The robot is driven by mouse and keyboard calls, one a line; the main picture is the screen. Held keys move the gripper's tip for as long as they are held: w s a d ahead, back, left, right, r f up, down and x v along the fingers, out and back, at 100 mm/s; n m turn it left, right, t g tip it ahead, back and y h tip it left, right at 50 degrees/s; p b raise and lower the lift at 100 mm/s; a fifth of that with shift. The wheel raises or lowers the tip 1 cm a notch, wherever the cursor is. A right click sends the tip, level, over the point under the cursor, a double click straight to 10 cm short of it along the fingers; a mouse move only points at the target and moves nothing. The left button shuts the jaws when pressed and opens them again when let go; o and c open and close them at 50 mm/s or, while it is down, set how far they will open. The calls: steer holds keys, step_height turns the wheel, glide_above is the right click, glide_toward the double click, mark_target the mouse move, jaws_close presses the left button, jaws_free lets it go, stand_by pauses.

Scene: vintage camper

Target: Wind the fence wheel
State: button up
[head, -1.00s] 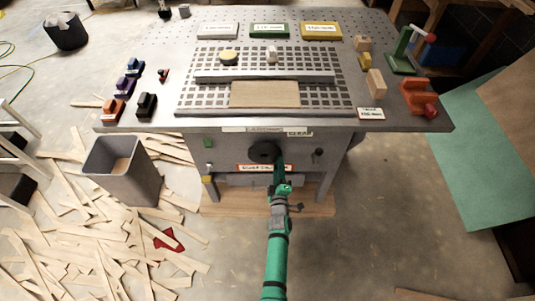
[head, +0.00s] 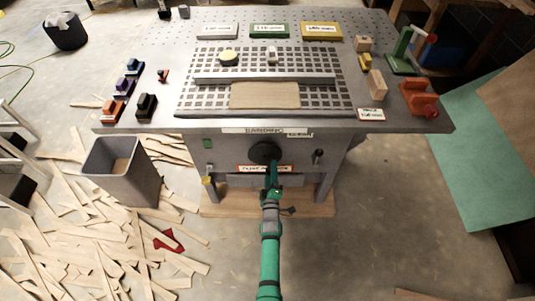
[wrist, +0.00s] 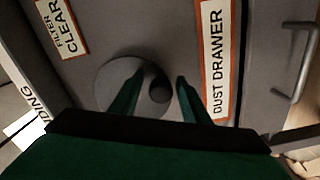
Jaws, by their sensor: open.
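The fence wheel looks to be the dark round wheel (head: 265,152) on the front panel of the sanding table, above the dust drawer label. In the wrist view it is a grey disc (wrist: 112,82) with a dark round knob (wrist: 159,90) standing out from it. My gripper (wrist: 155,85) is open, with its two green fingers on either side of the knob. I cannot tell whether either finger touches it. In the head view my gripper (head: 272,172) is just below and in front of the wheel and hides its lower part.
The dust drawer (wrist: 282,85) has a handle beside the wheel panel. A small dark knob (head: 318,156) sits right of the wheel. A grey bin (head: 122,170) and scattered wood strips (head: 80,240) lie left. Floor to the right is mostly clear.

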steer(key=shift+s+d, duration=0.3)
steer(key=shift+s, duration=0.15)
steer(key=s, duration=0.1)
steer(key=s+a, duration=0.1)
steer(key=shift+s+a, duration=0.2)
steer(key=shift+s, duration=0.1)
steer(key=shift+s+d, duration=0.4)
steer(key=shift+s, duration=0.45)
